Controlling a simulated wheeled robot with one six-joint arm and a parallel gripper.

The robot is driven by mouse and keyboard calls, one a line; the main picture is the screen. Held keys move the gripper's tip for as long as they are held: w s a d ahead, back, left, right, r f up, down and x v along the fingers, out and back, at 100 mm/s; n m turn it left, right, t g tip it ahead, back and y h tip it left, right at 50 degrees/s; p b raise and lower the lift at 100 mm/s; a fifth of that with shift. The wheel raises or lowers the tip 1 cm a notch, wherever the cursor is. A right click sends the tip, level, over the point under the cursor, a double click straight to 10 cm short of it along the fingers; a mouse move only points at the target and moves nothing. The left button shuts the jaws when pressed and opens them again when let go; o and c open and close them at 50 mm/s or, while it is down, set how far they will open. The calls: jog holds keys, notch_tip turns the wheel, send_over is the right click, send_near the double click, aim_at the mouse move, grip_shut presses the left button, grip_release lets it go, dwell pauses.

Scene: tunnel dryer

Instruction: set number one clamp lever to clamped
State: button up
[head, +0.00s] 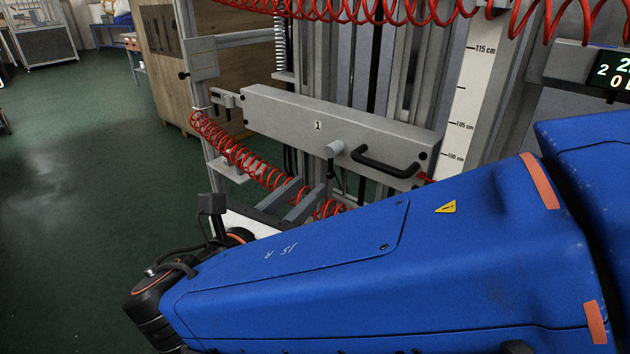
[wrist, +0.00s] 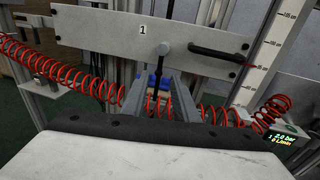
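The grey clamp bar marked 1 (head: 285,115) runs across the upright frame and also shows in the wrist view (wrist: 110,30). Its clamp lever (head: 333,150) has a round grey hub and a dark arm hanging roughly straight down; it also shows in the wrist view (wrist: 164,48). My gripper (head: 313,186) points at the bar from below and in front. In the wrist view its two grey fingers (wrist: 159,80) are apart, with the lever's lower end seen between or just beyond them. I cannot tell whether they touch it. Nothing is held.
A black handle (head: 385,162) sits on the bar right of the lever. Red coiled hoses (head: 235,150) hang in front of and below the bar. A height scale (head: 465,105) and a lit display (head: 612,75) stand to the right. The green floor at left is open.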

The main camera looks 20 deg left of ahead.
jog(key=v, duration=0.9)
jog(key=shift+s, duration=0.35)
jog(key=shift+f, duration=0.1)
